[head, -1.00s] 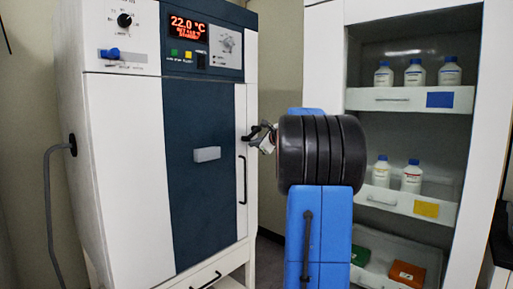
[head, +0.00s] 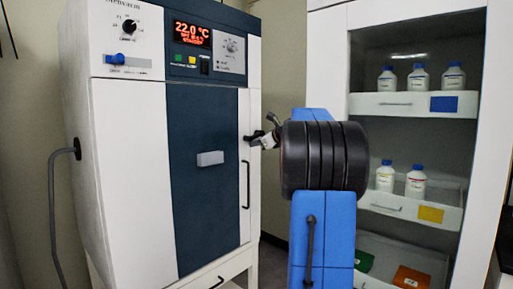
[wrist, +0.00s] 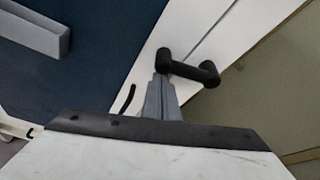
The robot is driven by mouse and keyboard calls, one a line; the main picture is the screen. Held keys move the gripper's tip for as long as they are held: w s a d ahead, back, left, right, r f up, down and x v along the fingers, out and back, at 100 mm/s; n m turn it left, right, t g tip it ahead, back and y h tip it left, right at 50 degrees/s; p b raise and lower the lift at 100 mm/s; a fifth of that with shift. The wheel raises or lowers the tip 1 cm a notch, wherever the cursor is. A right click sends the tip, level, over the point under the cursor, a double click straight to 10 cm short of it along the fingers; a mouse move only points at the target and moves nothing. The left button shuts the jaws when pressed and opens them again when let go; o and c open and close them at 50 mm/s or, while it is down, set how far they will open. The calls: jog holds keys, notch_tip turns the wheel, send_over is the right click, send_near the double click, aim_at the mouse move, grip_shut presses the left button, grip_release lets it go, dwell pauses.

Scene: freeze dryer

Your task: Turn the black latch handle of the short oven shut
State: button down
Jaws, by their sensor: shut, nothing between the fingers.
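The oven (head: 128,180) is a tall white cabinet with a dark blue front panel, seen at the left in the head view. Its black latch handle (wrist: 195,70) shows in the wrist view at the white door edge, as a short bar with thick rounded ends. It also shows small in the head view (head: 253,137), partly hidden by my gripper. My gripper (wrist: 160,78) is shut and empty, with its grey fingertips right at the handle's left end. I cannot tell whether they touch it. The door looks flush with the oven front.
A grey block-shaped pull (head: 210,158) sits on the blue panel, and a long black vertical handle (head: 245,185) lies below the latch. A white shelf cabinet (head: 405,104) with bottles stands at the right. A narrow floor gap separates it from the oven.

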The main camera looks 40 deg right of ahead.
jog(key=shift+a+r, duration=0.3)
jog(key=shift+r, duration=0.65)
